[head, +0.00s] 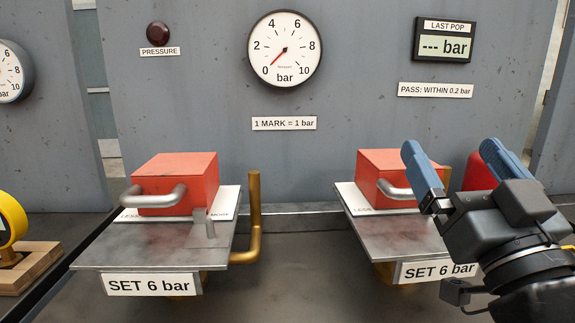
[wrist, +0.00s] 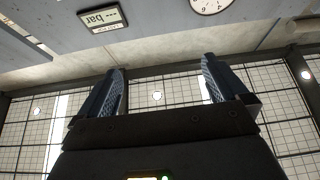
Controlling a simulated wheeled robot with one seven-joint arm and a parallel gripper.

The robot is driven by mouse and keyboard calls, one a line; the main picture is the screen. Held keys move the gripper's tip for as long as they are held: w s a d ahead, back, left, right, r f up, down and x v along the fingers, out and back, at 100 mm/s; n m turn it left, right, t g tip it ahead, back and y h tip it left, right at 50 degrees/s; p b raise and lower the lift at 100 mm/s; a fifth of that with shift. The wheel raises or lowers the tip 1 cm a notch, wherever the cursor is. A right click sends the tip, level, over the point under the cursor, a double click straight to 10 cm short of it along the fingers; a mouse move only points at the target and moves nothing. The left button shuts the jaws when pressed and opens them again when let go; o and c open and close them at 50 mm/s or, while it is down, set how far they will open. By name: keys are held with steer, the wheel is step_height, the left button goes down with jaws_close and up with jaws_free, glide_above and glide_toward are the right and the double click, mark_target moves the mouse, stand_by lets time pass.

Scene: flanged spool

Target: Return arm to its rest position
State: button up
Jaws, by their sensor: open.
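My gripper (head: 462,165) is at the right of the head view, raised in front of the right red block. Its two blue fingers stand apart with nothing between them. In the wrist view my gripper (wrist: 158,88) is also open and empty, with windows and ceiling beyond it. My gripper and arm hide part of the right red block (head: 385,170) and its plate.
A left red block (head: 190,175) with a grey handle sits on a metal plate (head: 150,255) labelled SET 6 bar. A brass pipe (head: 254,210) stands beside it. A panel behind carries a gauge (head: 285,50) and a display (head: 444,45). A yellow dial (head: 12,220) stands far left.

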steer(key=s+d+f+n+g+p, duration=0.1)
steer(key=s+f+g+p, duration=0.3)
steer(key=s+f, duration=1)
steer(key=s+f+g+p, duration=0.2)
steer(key=s+f, duration=0.1)
steer(key=s, duration=0.7)
steer(key=s+a+f+m+g+p, duration=0.1)
steer(key=s+f+g+p, duration=0.1)
steer(key=s, duration=0.8)
steer(key=shift+s+f+g, duration=0.25)
steer(key=shift+f+g, duration=0.15)
steer(key=shift+f, duration=0.45)
